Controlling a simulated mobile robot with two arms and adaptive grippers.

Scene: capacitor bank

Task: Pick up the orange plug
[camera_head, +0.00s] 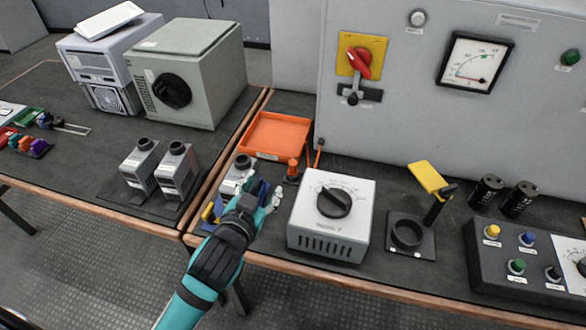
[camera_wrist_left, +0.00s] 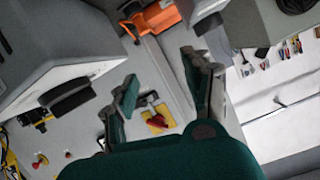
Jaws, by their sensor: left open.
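The orange plug (camera_head: 293,168) stands upright on a small dark base on the bench, between the orange tray and the white dial box. My left gripper (camera_head: 262,194) is just left of the plug and nearer the front edge, apart from it in the picture. In the left wrist view, my left gripper (camera_wrist_left: 158,68) has its two fingers spread with nothing between them. I cannot clearly pick out the plug in that view. My right gripper is not in view.
The white box with a black knob (camera_head: 332,215) stands close right of the plug. The orange tray (camera_head: 272,150) lies behind it. A grey capacitor (camera_head: 237,178) stands beside my left gripper. The grey cabinet (camera_head: 440,130) rises behind. A black ring stand (camera_head: 407,234) is farther right.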

